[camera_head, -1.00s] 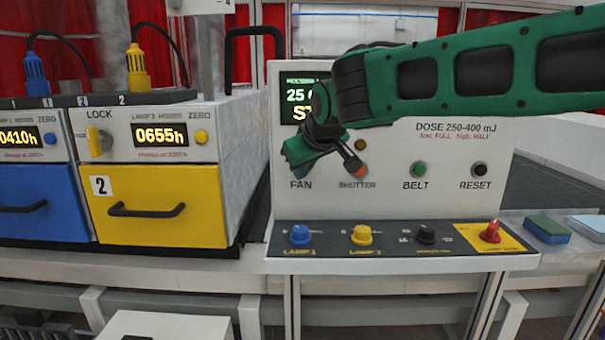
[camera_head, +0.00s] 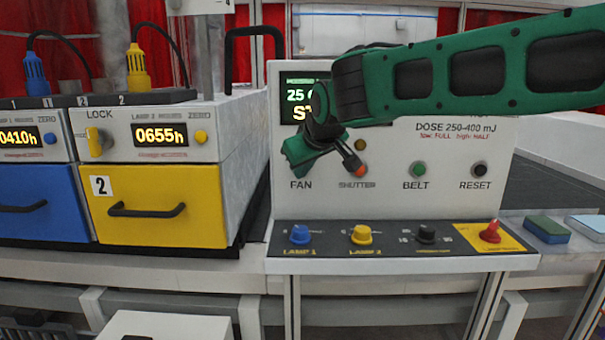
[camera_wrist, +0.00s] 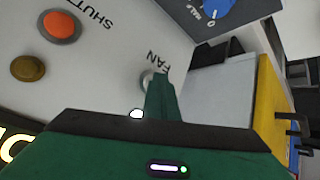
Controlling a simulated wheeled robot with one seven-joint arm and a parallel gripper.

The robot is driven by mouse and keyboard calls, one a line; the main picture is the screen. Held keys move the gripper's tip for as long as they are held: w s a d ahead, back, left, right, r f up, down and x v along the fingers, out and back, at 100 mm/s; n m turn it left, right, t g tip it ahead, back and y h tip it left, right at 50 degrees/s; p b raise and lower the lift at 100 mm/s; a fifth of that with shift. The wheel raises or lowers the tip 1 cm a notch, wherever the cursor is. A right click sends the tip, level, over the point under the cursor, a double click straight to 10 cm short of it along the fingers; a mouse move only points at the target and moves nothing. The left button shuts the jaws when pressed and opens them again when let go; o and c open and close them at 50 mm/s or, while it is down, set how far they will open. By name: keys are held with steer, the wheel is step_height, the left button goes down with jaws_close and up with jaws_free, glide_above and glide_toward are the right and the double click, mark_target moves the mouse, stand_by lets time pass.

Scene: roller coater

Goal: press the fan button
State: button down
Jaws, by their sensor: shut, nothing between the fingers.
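The fan button (camera_wrist: 147,79) is a pale round button beside the FAN label on the white control panel. It shows in the wrist view, partly hidden behind my fingers. My gripper (camera_wrist: 160,84) is shut and empty, with its green fingertips over or right beside the button; I cannot tell whether they touch it. In the head view my gripper (camera_head: 304,158) is in front of the panel (camera_head: 318,200), just above the FAN label, and hides the button. A small bright white spot (camera_wrist: 137,114) shows beside the fingers in the wrist view.
The orange shutter button (camera_wrist: 59,26) and an amber lamp (camera_wrist: 28,68) are near my gripper. The green belt button (camera_head: 418,169) and black reset button (camera_head: 479,170) are further right. A ledge with lamp knobs (camera_head: 362,236) juts out below. A yellow drawer (camera_head: 158,228) stands left.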

steer(key=shift+s, duration=0.8)
steer(key=shift+s, duration=0.1)
steer(key=s, duration=0.4)
steer(key=shift+s+a, duration=0.1)
steer(key=shift+s, duration=0.3)
stand_by(0.4)
